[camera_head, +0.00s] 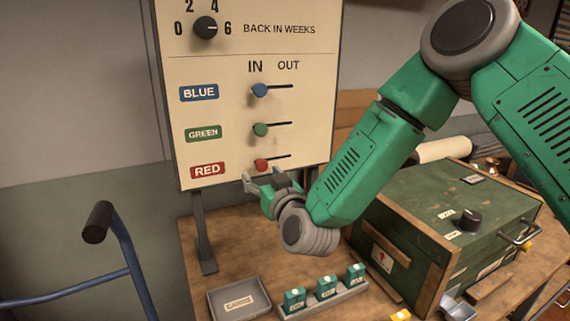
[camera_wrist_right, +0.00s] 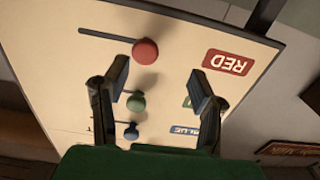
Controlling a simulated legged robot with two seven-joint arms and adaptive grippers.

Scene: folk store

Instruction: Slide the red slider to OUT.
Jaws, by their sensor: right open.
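The red slider (camera_head: 261,165) is a round knob at the IN end, the left end, of its slot on the cream board (camera_head: 310,120). In the right wrist view the red slider (camera_wrist_right: 145,51) shows beyond the fingertips, with its dark slot running left. My right gripper (camera_head: 264,180) is just below the red slider in the head view. In the wrist view my right gripper (camera_wrist_right: 158,82) is open and empty, its fingers to either side of the line to the knob; I cannot tell whether it touches. My left gripper is not in view.
The blue slider (camera_head: 259,90) and green slider (camera_head: 261,129) sit above, both at IN. A green box (camera_head: 440,220) stands right on the table. A grey tray (camera_head: 240,303) and a rack of small green boxes (camera_head: 326,288) lie below. A blue rail (camera_head: 130,255) stands left.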

